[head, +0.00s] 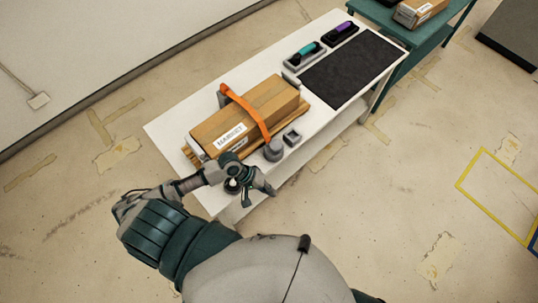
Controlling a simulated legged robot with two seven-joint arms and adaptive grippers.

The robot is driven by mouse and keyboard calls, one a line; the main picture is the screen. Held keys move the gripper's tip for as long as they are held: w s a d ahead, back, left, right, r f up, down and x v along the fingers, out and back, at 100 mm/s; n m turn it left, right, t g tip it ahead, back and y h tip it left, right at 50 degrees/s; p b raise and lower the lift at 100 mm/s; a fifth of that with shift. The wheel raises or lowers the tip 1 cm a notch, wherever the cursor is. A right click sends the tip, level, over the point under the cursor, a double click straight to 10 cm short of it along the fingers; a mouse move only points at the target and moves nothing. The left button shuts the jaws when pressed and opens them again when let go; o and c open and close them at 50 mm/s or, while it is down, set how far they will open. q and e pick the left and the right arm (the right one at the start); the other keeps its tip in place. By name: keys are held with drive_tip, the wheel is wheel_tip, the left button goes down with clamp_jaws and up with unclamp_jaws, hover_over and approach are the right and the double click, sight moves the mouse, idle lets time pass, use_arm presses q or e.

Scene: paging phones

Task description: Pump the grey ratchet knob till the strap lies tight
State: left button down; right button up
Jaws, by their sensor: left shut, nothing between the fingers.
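A wooden-looking box (278,97) with a white label lies on a slatted base on the white table. An orange strap (250,108) runs across the box; its far end stands up by a grey post, and I cannot tell how closely it lies on the top. The grey ratchet knob (273,151) sits at the strap's near end, beside the box. My left gripper (266,191) is shut and empty near the table's front edge, on the near side of the knob and apart from it. My right gripper is not in view.
A small grey holder (292,137) stands right of the knob. Farther back on the table (165,127) are a black mat (352,68) and two trays with a teal phone (306,50) and a purple phone (342,29). A green table (378,14) with another box adjoins behind.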

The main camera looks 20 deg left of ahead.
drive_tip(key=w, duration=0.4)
use_arm(q)
drive_tip(key=s+a+f+m+t+y+b, duration=0.1)
drive_tip(key=s+a+f+m+t+y, duration=0.15)
drive_tip(key=s+f+m+y, duration=0.3)
drive_tip(key=s+a+f+g+y+b, duration=0.1)
drive_tip(key=s+a+f+b, duration=0.15)
drive_tip(key=f, duration=1.15)
drive_tip(key=s+a+f+g+y+b, duration=0.1)
drive_tip(key=s+f+b, duration=0.15)
drive_tip(key=f, duration=1.15)
drive_tip(key=s+a+f+g+b, duration=0.1)
drive_tip(key=s+a+f+b, duration=0.2)
drive_tip(key=s+f, duration=1.4)
drive_tip(key=shift+m, duration=0.35)
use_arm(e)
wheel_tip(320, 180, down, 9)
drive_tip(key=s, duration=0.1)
use_arm(q)
drive_tip(key=shift+f, duration=0.1)
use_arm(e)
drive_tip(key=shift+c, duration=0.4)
